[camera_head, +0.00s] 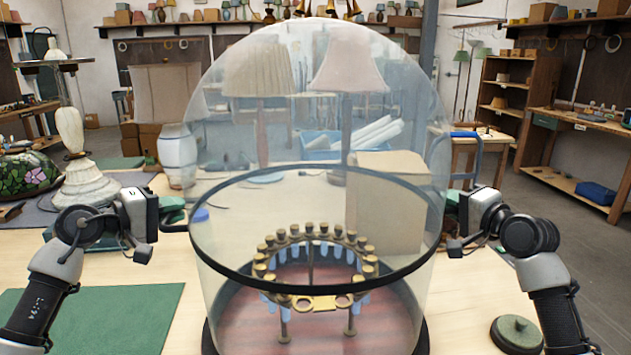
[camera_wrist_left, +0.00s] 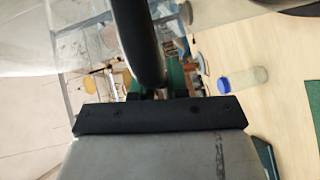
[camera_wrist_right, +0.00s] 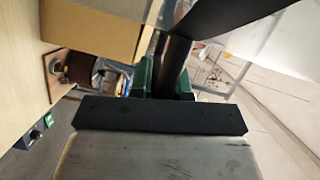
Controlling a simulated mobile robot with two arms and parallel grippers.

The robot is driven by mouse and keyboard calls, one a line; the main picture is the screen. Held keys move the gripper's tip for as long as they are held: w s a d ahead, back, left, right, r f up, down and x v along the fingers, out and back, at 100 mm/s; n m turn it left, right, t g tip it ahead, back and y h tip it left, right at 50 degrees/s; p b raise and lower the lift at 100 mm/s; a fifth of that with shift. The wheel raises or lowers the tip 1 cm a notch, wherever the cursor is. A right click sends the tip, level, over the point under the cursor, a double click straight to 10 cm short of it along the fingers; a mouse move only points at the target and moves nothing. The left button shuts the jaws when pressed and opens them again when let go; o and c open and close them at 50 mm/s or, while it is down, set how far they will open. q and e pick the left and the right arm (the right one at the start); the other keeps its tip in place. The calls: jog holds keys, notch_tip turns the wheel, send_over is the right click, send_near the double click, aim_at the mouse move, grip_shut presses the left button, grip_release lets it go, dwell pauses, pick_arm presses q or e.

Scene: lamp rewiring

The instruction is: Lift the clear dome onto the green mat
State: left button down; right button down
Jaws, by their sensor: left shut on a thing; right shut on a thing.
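The clear dome (camera_head: 320,120) stands large in the middle of the head view, upright, with a dark band around it. It surrounds a brass ring frame (camera_head: 310,303) on a reddish base (camera_head: 250,325). I cannot tell whether its lower edge touches the base. My left gripper (camera_head: 170,213) is shut on a dark handle at the dome's left side; the bar shows between its green pads in the left wrist view (camera_wrist_left: 160,90). My right gripper (camera_head: 456,212) is shut on the matching handle at the right, also in the right wrist view (camera_wrist_right: 172,88). The green mat (camera_head: 95,315) lies flat and bare at front left.
A round green-topped piece (camera_head: 517,332) sits at the front right. A white lamp base (camera_head: 85,185) and a stained-glass shade (camera_head: 28,172) stand at left. Two fabric-shaded lamps (camera_head: 258,75) (camera_head: 348,65) and a cardboard box (camera_head: 385,205) show through the dome.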

jog(key=shift+f, duration=0.1)
pick_arm(q)
jog(key=shift+a+r, duration=0.1)
jog(key=shift+r, duration=0.15)
pick_arm(e)
jog(key=shift+r, duration=0.25)
pick_arm(q)
jog(key=shift+r, duration=0.1)
pick_arm(e)
jog(key=shift+r, duration=0.15)
